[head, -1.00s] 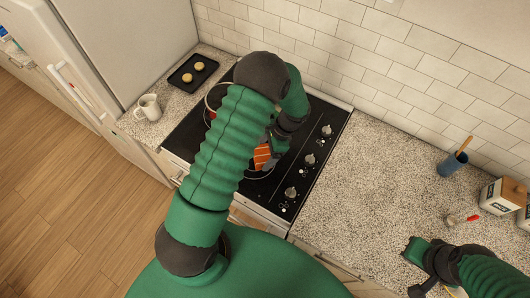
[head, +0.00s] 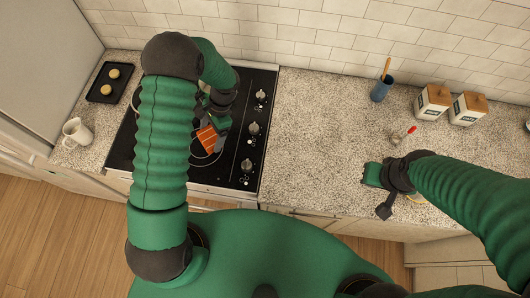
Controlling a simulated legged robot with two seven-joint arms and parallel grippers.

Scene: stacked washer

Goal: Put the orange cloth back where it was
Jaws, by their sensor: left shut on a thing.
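The orange cloth (head: 207,139), with pale stripes, is over the black cooktop (head: 228,172). My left gripper (head: 217,122) is shut on its upper right part. My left arm hides part of the cooktop and may hide some of the cloth. I cannot tell whether the cloth touches the glass. My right gripper (head: 377,190) is over the front of the speckled counter at right, away from the cloth. Its finger opening is not clear.
A white mug (head: 77,133) and a black tray (head: 108,82) with two round items stand left of the cooktop. A blue utensil cup (head: 381,89), two labelled canisters (head: 433,101) and a small red-tipped item (head: 404,133) are at right. The mid counter (head: 312,130) is clear.

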